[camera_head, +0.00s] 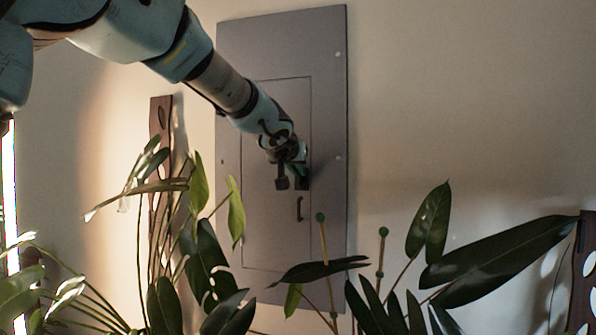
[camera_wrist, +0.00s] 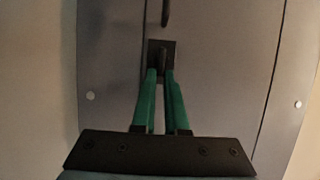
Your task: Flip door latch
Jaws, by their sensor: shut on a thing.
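A grey panel (camera_head: 329,100) with an inset door (camera_head: 262,215) is mounted on the wall in the head view. The latch is a small dark lever on a black square plate; the latch (camera_wrist: 162,54) shows in the wrist view at the door's edge. My gripper (camera_wrist: 161,72) has green fingers, which are shut on the latch lever with their tips at the plate. In the head view my gripper (camera_head: 299,170) reaches the door's right edge and hides most of the latch. A black door handle (camera_head: 299,209) is just below; the handle (camera_wrist: 165,12) also shows in the wrist view.
Leafy houseplants (camera_head: 210,265) fill the lower left, and more broad leaves (camera_head: 497,252) spread across the lower right. Thin stakes with green tops (camera_head: 320,217) stand before the panel's lower part. The wall right of the panel is clear higher up.

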